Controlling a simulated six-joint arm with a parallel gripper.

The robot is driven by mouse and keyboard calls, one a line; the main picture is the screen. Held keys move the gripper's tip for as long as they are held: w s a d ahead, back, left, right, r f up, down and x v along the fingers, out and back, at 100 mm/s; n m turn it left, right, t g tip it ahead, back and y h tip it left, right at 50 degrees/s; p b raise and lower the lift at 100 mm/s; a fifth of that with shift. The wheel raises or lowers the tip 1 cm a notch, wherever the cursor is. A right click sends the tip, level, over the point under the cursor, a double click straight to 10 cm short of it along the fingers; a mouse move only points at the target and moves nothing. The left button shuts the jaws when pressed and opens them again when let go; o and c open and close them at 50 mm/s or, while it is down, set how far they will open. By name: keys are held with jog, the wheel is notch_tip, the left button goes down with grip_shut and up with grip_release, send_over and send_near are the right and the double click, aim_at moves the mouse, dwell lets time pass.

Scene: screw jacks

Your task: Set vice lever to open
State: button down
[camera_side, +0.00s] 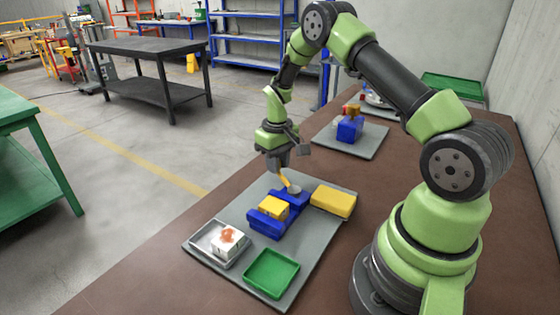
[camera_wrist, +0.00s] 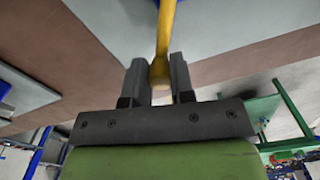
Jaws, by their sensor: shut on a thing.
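The blue vice (camera_side: 271,221) stands on a grey board, with a yellow block (camera_side: 274,206) at its near end. The yellow vice lever (camera_side: 284,180) rises tilted from a light round hub (camera_side: 294,189) at the vice's far end. My gripper (camera_side: 280,166) is over that end, pointing down, shut on the lever's upper end. In the wrist view the lever (camera_wrist: 165,35) runs from the top edge down between the two fingers of my gripper (camera_wrist: 160,78). A bit of blue shows at the left edge there. The fingertips are small in the side view.
On the grey board (camera_side: 320,235) are a yellow box (camera_side: 333,201) right of the vice, a green tray (camera_side: 271,273) in front, and a grey tray (camera_side: 205,238) holding a white block with an orange-red mark (camera_side: 229,241). A second board with a blue fixture (camera_side: 349,129) lies farther back.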

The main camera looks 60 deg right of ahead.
jog(key=shift+a, duration=0.1)
dwell(0.3)
jog(key=c, duration=1)
grip_release()
jog(key=shift+r, duration=0.1)
notch_tip(320, 180, up, 10)
jog(key=shift+f, duration=0.1)
jog(key=s+a+r+t, duration=0.2)
jog(key=s+a+r, duration=0.4)
jog(key=a+r, duration=0.15)
jog(key=s+a+r+t, duration=0.3)
jog(key=s+a+r, duration=0.25)
jog(key=r, duration=0.35)
jog(key=s+a, duration=0.1)
jog(key=s, duration=0.1)
jog(key=s+a+t+y, duration=0.1)
jog(key=s, duration=0.2)
jog(key=s+a+m+t+y, duration=0.1)
jog(key=s+a, duration=0.1)
jog(key=s, duration=0.1)
jog(key=shift+s+a+r, duration=0.1)
jog(key=shift+s, duration=0.15)
